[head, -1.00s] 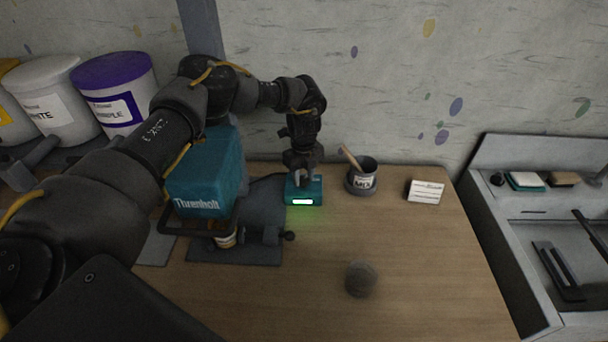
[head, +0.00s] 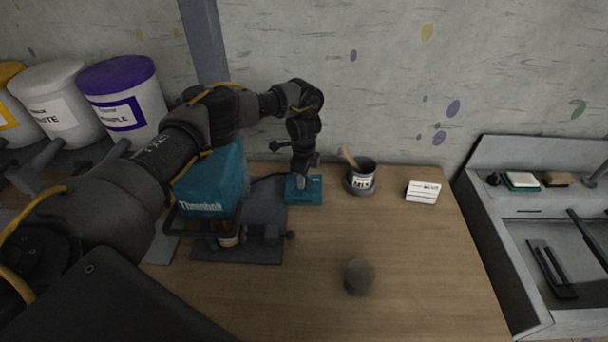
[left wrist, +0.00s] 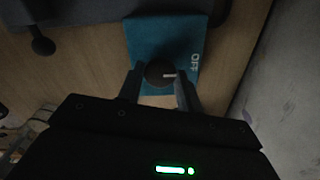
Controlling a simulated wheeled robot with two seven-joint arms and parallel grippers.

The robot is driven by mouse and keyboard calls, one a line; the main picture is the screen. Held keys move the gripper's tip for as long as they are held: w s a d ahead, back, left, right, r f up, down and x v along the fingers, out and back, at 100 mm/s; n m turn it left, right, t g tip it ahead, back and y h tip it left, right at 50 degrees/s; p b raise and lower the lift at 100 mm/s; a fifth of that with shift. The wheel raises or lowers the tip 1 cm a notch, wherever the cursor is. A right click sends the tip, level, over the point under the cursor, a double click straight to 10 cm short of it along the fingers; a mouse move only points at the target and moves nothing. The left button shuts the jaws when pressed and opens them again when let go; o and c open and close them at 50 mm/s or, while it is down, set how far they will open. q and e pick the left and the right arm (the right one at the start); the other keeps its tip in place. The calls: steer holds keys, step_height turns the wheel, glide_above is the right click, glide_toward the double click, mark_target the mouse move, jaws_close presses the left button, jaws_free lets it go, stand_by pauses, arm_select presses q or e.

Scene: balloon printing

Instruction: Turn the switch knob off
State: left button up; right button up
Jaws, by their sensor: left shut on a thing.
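The teal switch box (head: 304,190) stands on the wooden table, right of the teal printing machine. No light shows on its front. In the left wrist view the box (left wrist: 165,38) carries a dark round knob (left wrist: 157,72) with a white mark pointing right, toward the printed "OFF". My left gripper (head: 303,181) comes down on the box from above. In the left wrist view its two fingers (left wrist: 159,88) are closed on the knob's sides. My right gripper is in neither view.
The printing machine (head: 212,185) stands left of the box. A dark cup (head: 361,179) with a brush and a white card (head: 422,192) lie to the right. A grey ball-like object (head: 359,277) sits in front. Paint buckets (head: 125,100) stand far left.

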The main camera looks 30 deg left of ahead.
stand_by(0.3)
arm_select(q)
steer(key=o, duration=1)
steer(key=shift+w+r, duration=0.1)
steer(key=shift+r, duration=0.15)
step_height(320, 180, up, 10)
steer(key=shift+r+b, duration=0.15)
steer(key=shift+b, duration=0.25)
steer(key=shift+r, duration=0.1)
